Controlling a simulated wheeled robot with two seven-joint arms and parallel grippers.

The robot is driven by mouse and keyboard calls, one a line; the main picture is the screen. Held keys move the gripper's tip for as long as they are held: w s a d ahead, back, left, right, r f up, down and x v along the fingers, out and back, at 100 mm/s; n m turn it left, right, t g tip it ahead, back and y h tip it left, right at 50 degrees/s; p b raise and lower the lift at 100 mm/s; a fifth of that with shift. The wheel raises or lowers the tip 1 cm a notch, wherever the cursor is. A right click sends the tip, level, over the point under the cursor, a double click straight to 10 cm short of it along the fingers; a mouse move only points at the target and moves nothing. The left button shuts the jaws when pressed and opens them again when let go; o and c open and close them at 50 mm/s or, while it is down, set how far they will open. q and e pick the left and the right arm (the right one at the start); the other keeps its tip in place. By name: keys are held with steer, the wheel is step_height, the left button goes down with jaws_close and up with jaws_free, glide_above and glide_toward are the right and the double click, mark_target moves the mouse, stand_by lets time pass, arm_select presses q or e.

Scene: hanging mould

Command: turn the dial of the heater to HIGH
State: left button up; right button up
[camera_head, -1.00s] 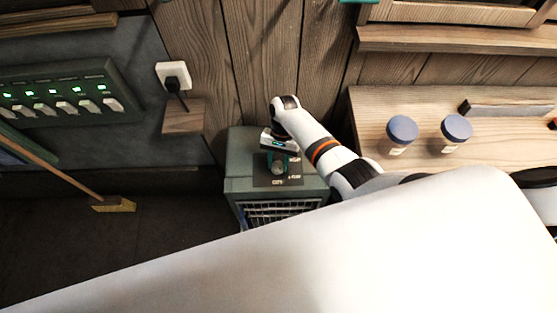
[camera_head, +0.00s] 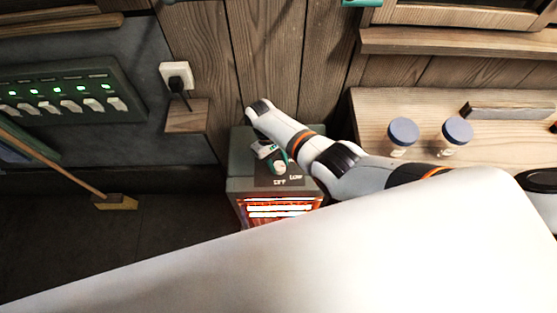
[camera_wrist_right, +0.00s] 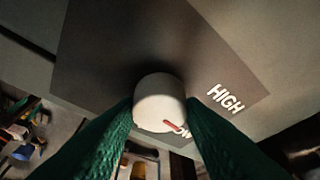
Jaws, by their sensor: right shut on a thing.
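The heater (camera_head: 237,172) is a dark green-grey box on the floor against the wooden wall. Its front bars (camera_head: 280,207) glow orange and white. The pale round dial (camera_head: 279,168) sits on a dark panel on its top. My right gripper (camera_head: 277,160) is shut on the dial from above. In the right wrist view the dial (camera_wrist_right: 159,101) is between the two green fingers, and its red mark points down and right, beside a partly hidden label. The HIGH label (camera_wrist_right: 226,98) is to the right of the dial, apart from the red mark. My left gripper is not in view.
A wooden table (camera_head: 370,110) with two blue-lidded jars (camera_head: 402,133) stands to the right. A plug sits in a wall socket (camera_head: 176,74) above a small wooden ledge (camera_head: 187,116). A switch panel (camera_head: 70,95) and a broom (camera_head: 115,202) are at the left. My white arm link covers the lower right.

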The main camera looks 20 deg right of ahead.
steer(key=n, duration=0.2)
steer(key=n+h+p, duration=0.1)
steer(key=shift+s+a+r+n+t, duration=0.1)
steer(key=shift+a+n+t, duration=0.05)
steer(key=shift+n+t, duration=0.2)
steer(key=shift+n+t+h+p, duration=0.6)
steer(key=shift+n+p, duration=0.1)
steer(key=shift+n, duration=1.15)
steer(key=o, duration=1)
steer(key=shift+a+r, duration=0.15)
steer(key=shift+r, duration=0.1)
steer(key=p+v, duration=0.1)
steer(key=v, duration=1)
steer(key=shift+r, duration=0.1)
steer(key=shift+a, duration=0.1)
